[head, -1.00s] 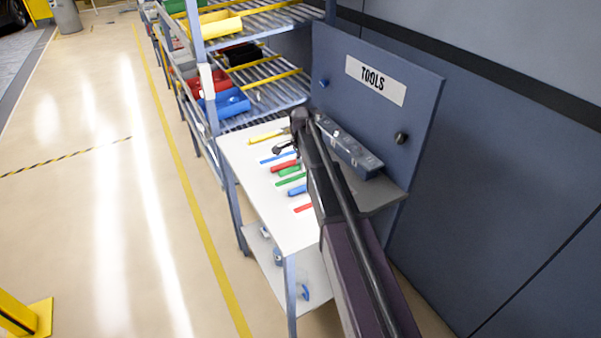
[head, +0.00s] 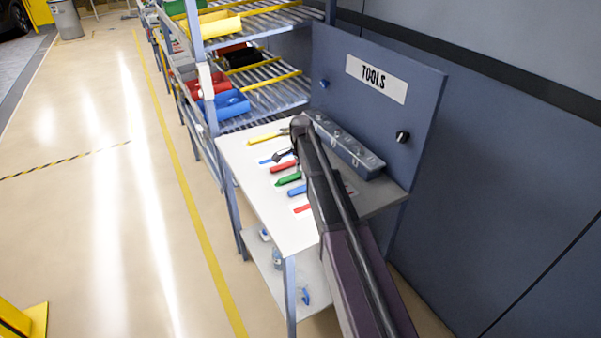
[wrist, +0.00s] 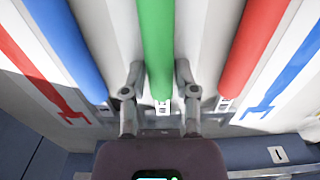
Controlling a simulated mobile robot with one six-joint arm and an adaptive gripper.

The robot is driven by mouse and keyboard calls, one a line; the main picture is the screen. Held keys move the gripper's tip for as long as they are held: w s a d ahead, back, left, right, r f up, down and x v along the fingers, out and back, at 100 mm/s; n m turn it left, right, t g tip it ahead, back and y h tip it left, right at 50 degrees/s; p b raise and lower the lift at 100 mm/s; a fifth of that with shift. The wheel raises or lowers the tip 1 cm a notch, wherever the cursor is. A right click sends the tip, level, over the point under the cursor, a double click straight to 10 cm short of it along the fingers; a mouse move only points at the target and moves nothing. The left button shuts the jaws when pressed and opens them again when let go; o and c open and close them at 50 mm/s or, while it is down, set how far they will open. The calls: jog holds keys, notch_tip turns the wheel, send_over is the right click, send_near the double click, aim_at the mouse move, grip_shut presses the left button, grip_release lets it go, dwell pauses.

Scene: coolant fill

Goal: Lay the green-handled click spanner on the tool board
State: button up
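The green-handled spanner (wrist: 157,45) lies on the pale tool board (wrist: 110,20) between a blue-handled spanner (wrist: 75,50) and a red-handled one (wrist: 255,45). In the head view its green handle (head: 288,178) lies between the red handle (head: 283,167) and the blue handle (head: 297,190). My gripper (wrist: 159,72) has one finger on each side of the green handle, with a narrow gap at each side, and looks open. In the head view my arm hides most of the gripper and the spanner's far end.
A red outline (wrist: 40,75) and a blue outline (wrist: 285,75) on the board are bare. A yellow tool (head: 262,138) lies at the back. A grey-blue box (head: 345,148) and the TOOLS panel (head: 400,130) stand at the right.

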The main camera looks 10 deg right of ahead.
jog(key=shift+o, duration=0.8)
jog(key=shift+r, duration=0.15)
notch_tip(320, 180, up, 12)
jog(key=p, duration=1.2)
dwell(0.3)
jog(key=s+n, duration=1.4)
jog(key=s, duration=1.5)
jog(key=shift+a, duration=0.15)
